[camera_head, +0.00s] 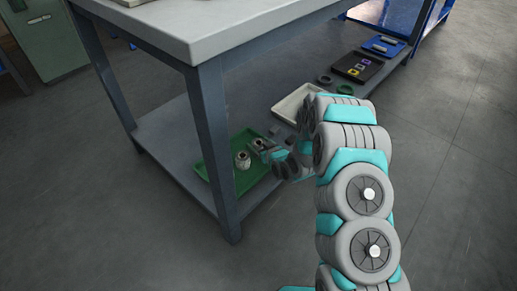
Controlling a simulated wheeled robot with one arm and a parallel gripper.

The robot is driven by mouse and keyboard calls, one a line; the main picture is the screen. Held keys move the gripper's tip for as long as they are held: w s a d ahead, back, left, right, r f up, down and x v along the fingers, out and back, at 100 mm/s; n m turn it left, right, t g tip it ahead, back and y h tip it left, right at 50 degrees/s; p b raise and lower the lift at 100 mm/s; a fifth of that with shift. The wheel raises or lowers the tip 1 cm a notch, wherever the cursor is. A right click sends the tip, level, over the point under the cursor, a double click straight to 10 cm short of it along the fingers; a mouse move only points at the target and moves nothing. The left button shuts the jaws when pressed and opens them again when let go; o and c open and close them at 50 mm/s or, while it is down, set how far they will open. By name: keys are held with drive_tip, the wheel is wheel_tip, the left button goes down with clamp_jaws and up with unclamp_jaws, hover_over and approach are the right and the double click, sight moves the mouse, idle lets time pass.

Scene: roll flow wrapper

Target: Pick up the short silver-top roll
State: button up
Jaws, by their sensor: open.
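A short pale roll (242,161) with a dark-ringed top stands upright in a green tray (214,171) on the lower shelf. A second small round, light-topped thing (258,144) shows just right of it, by the end of my arm; I cannot tell whether it is a roll or part of my gripper. My gripper (265,151) is open, low over the right part of the tray, to the right of the standing roll. Its fingers are small and partly hidden by my wrist. Which roll has the silver top is too small to tell.
A pale tray (285,107), a black tray (352,70) with yellow and purple pieces, and a blue tray (382,48) lie further back.

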drive_tip(key=shift+w+a+f, duration=0.1)
drive_tip(key=shift+w+a, duration=0.05)
drive_tip(key=shift+w, duration=0.15)
drive_tip(key=shift+s, duration=0.1)
drive_tip(key=c, duration=1.3)
drive_tip(key=shift+o, duration=0.2)
